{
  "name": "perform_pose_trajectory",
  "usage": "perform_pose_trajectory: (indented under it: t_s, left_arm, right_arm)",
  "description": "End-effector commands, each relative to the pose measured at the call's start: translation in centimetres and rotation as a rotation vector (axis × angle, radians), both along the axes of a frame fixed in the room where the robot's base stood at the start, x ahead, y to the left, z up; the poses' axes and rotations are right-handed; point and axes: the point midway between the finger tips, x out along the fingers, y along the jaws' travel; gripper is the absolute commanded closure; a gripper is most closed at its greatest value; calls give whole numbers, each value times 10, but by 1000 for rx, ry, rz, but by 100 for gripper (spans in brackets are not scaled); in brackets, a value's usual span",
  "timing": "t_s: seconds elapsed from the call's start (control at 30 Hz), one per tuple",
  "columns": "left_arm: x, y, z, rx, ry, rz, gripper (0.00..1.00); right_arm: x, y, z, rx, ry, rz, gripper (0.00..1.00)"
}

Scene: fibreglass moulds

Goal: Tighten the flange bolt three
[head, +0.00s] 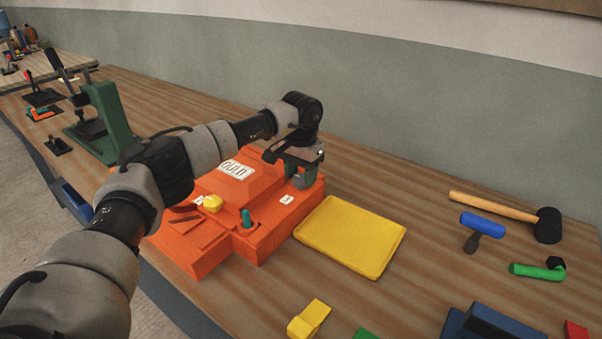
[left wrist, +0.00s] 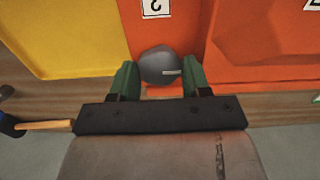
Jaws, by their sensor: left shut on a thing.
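The orange mould (head: 275,236) sits on the wooden bench with a lettered white plate (head: 237,169) on its raised part. A grey round bolt head (left wrist: 159,66) with a pale mark stands at the mould's edge. My left gripper (left wrist: 159,75) is shut on it, with a green finger at each side. In the head view, my left gripper (head: 300,176) points down at the mould's back right corner. A yellow knob (head: 212,203) and a teal peg (head: 246,218) stand on the mould's front. A small white label (left wrist: 156,8) lies beside the grey bolt head. My right gripper is not seen.
A yellow slab (head: 350,236) lies right of the mould. A mallet (head: 548,225), a blue-headed tool (head: 482,224) and a green tool (head: 537,271) lie further right. A green press (head: 107,120) stands at left. The grey wall runs behind the bench.

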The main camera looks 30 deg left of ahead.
Motion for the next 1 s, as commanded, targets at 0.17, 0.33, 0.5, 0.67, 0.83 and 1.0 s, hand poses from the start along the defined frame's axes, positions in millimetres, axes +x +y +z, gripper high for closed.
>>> perform_pose_trajectory:
  t_s: [0.17,0.33,0.5,0.67,0.83,1.0]
  left_arm:
    - [2,1,4,-1,-10,3,50]
    - [1,1,3,-1,-7,3,27]
    - [1,1,1,1,-3,4,27]
    - [0,1,0,2,0,4,27]
    - [0,2,-1,2,1,5,27]
    - [-1,0,3,3,2,4,27]
  right_arm:
    - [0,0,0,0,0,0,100]
    - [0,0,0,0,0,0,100]
    - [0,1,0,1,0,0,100]
    - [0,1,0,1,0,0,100]
    - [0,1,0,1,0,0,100]
    - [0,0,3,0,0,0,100]
